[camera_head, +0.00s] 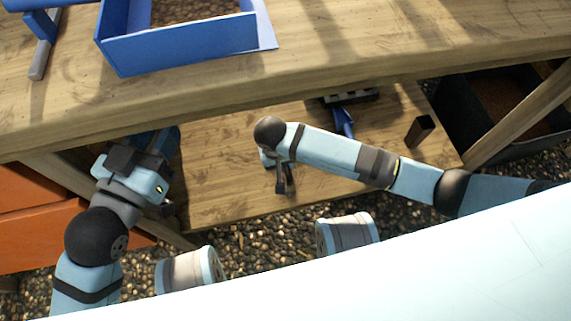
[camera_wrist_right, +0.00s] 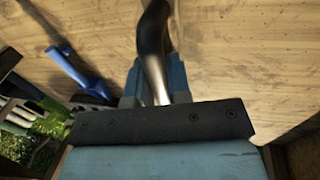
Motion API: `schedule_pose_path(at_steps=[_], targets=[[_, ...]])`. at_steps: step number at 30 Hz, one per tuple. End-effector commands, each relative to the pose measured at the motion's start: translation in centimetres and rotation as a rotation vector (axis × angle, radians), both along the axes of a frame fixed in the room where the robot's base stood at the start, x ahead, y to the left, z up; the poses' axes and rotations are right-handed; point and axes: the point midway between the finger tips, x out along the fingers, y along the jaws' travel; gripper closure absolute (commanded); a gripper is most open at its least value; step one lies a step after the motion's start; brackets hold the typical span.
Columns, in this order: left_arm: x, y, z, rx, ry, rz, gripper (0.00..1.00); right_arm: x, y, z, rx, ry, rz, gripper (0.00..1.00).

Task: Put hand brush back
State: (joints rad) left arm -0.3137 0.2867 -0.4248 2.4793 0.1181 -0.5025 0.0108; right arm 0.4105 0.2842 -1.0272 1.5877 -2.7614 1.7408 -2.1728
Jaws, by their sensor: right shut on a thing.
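My right gripper (camera_head: 280,182) is over the lower shelf, below the table top. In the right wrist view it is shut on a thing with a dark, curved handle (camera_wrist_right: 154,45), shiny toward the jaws. Its far end runs out of view, so I cannot tell from its shape whether it is the hand brush. A blue-handled tool (camera_head: 343,121) with a dark head lies on the shelf near the back; a blue handle also shows in the right wrist view (camera_wrist_right: 73,68). My left gripper (camera_head: 153,152) is at the left under the table edge, its fingertips unclear.
A blue tray (camera_head: 185,48) of soil stands on the table top (camera_head: 330,52). The lower shelf (camera_head: 225,170) has bare room around the right gripper. A small dark box (camera_head: 419,130) and a black bin (camera_head: 462,118) are right. Orange drawers (camera_head: 35,225) stand left.

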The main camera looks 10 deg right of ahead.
Motion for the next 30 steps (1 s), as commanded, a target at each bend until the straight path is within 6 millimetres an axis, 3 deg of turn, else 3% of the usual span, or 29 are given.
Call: schedule_pose_path(at_steps=[1, 12, 13, 16, 26, 30], targets=[[0.2, 0.1, -0.2, 0.011, -0.017, -0.001, 0.66, 0.0, 0.0, -0.7, 0.0, 0.001, 0.0, 1.0], [0.2, 0.1, 0.2, 0.014, -0.033, 0.001, 0.66, 0.1, 0.0, -1.0, -0.001, -0.002, 0.001, 1.0], [0.2, 0.1, 0.2, 0.015, -0.035, 0.001, 0.66, 0.1, 0.0, -1.0, 0.0, -0.002, 0.0, 0.8], [0.2, 0.1, 0.2, 0.015, -0.035, 0.001, 0.66, 0.0, 0.0, -0.9, 0.0, -0.002, 0.0, 0.57], [0.2, 0.1, 0.4, 0.014, -0.032, 0.0, 0.66, 0.0, 0.0, -0.6, 0.001, 0.0, 0.0, 0.56], [0.2, 0.0, 1.2, 0.001, -0.008, -0.006, 0.66, 0.2, 0.3, 1.4, 0.001, -0.004, 0.001, 0.56]])
